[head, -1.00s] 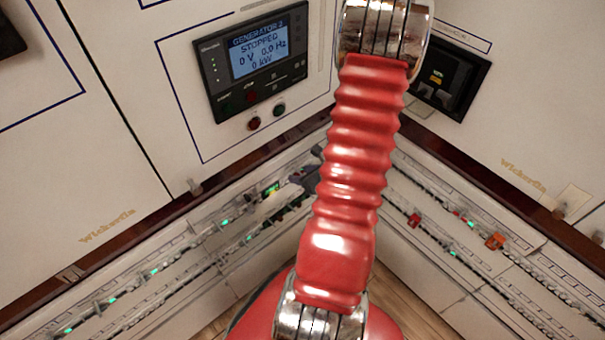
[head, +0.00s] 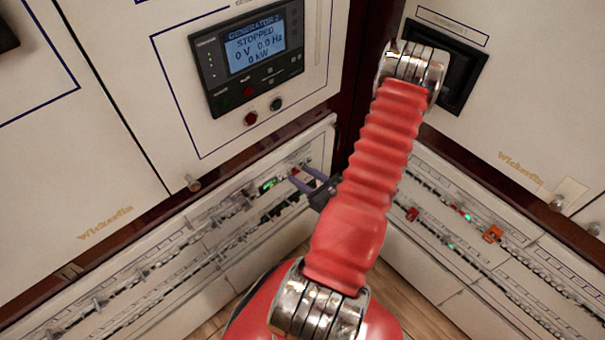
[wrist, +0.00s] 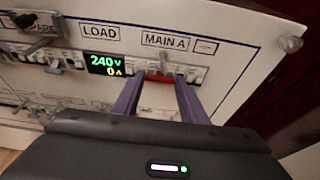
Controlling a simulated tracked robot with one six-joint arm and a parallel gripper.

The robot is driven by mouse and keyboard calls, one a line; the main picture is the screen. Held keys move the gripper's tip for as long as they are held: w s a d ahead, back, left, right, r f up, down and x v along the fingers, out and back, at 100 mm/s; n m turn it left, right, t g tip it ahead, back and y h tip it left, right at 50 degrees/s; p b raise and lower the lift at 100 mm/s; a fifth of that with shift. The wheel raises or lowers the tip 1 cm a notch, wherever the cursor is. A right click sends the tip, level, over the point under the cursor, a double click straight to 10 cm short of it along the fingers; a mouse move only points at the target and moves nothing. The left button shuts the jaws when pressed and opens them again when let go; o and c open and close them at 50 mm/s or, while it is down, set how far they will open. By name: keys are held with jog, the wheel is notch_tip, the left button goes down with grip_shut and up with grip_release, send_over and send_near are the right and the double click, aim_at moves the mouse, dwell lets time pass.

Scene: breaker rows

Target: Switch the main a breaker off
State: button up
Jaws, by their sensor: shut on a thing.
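The main A breaker (wrist: 163,68) sits under the "MAIN A" label (wrist: 165,41) in the wrist view, with a red part low on it. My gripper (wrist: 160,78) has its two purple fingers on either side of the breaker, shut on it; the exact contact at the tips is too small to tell. In the head view my gripper (head: 300,177) reaches the right end of the left lower panel, partly behind my arm. The lit display (wrist: 105,65) left of the breaker reads 240 V and 0 A.
A "LOAD" label (wrist: 100,32) and other breakers (wrist: 50,62) lie to the left. The generator screen (head: 254,50) reads STOPPED. The right lower panel (head: 480,245) has small green lights and red and orange pieces. A dark cabinet edge (wrist: 262,100) stands close at right.

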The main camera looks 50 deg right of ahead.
jog(key=shift+s+d+f+t+h, duration=0.1)
jog(key=shift+f+t+h, duration=0.15)
jog(key=shift+f+t, duration=0.6)
jog(key=shift+s+d+f+t+h, duration=0.1)
jog(key=shift+f+t+h, duration=0.2)
jog(key=shift+t, duration=0.95)
jog(key=shift+w+d+f+t+h, duration=0.15)
jog(key=shift+f+t, duration=0.2)
jog(key=shift+t, duration=0.3)
jog(key=shift+a+f+t+h, duration=0.1)
jog(key=shift+f+t, duration=0.2)
jog(key=shift+t, duration=0.35)
jog(key=shift+d, duration=0.1)
jog(key=o, duration=1)
jog(key=shift+w+f, duration=0.1)
jog(key=shift+o, duration=0.2)
jog(key=shift+a, duration=0.2)
jog(key=v, duration=1.4)
jog(key=shift+f, duration=0.2)
